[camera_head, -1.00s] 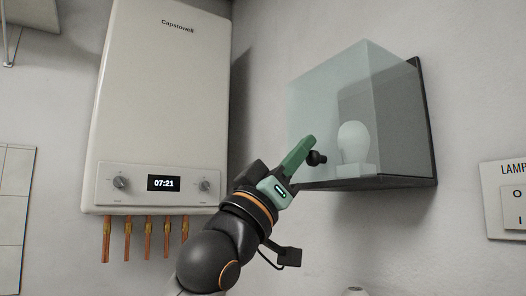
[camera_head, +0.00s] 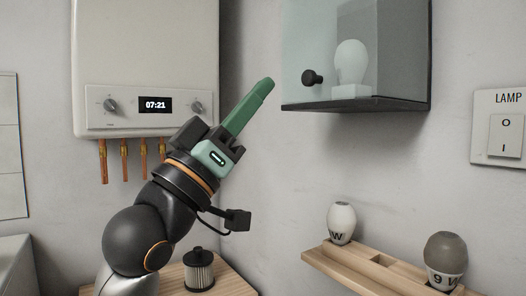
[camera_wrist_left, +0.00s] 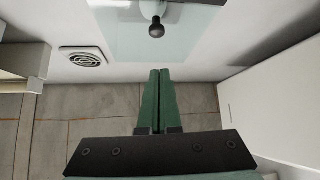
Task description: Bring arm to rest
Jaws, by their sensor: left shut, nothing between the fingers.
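My left gripper (camera_head: 266,84) is raised in front of the wall, between the boiler and the glass cabinet. Its green fingers are together with nothing between them; they also show shut in the left wrist view (camera_wrist_left: 160,73). The fingertips are apart from the cabinet's black knob (camera_head: 312,77), to its left. My right gripper is not in view.
The glass cabinet (camera_head: 300,45) holds a white bulb. A boiler (camera_head: 150,40) with copper pipes hangs at left. Below right, a wooden shelf (camera_head: 350,262) holds a white bulb (camera_head: 341,222) and a grey bulb (camera_head: 445,255). A ribbed cylinder (camera_head: 199,270) stands on the bench. A lamp switch (camera_head: 506,135) is at right.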

